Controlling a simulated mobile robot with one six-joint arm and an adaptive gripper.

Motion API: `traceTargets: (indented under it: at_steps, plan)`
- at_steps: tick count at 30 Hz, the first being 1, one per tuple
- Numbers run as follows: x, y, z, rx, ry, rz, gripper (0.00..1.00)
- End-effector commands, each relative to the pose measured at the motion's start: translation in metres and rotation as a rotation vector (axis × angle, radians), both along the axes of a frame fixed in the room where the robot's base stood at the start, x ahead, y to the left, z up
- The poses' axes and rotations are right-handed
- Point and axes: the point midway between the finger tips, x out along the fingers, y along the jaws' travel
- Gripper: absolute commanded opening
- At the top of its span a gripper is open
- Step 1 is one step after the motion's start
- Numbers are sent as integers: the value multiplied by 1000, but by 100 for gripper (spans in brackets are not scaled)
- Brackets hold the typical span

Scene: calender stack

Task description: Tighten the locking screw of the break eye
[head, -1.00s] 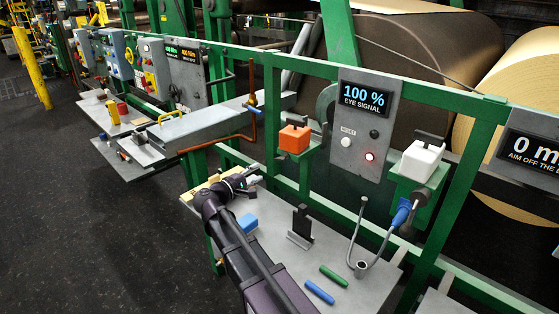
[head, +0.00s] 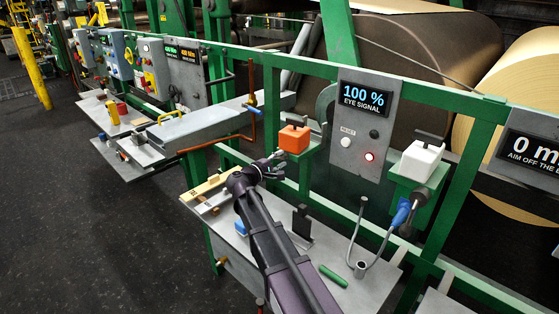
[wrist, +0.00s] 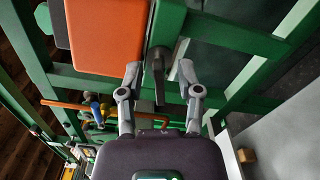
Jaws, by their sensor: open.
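The orange block (head: 294,138) sits on a green bracket on the rail, with a dark piece on top. I take it for the break eye, though it carries no readable label. It shows in the wrist view as an orange face (wrist: 107,28) at the upper left. A dark, narrow handle (wrist: 158,72), possibly the locking screw, lies between my fingertips in the wrist view beside a green post. My gripper (head: 278,157) is open, just below and left of the orange block. Its two fingers stand on either side of the handle; whether they touch it I cannot tell.
The display (head: 364,98) reads "100 % EYE SIGNAL", with a lit red lamp (head: 369,156) below. A white block (head: 421,160) sits on another bracket at right. The shelf (head: 335,252) below holds a black stand (head: 301,222), a green rod (head: 333,276) and a bent metal rod.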

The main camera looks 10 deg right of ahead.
Motion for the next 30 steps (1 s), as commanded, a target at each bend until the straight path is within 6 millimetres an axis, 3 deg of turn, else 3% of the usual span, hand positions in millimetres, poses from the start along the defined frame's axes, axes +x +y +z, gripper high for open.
traceTargets:
  at_steps: [9,14,30]
  plan:
    - [1,-1,0,0,0,1,46]
    - [0,-1,0,0,0,1,0]
    - [0,-1,0,29,-38,1,0]
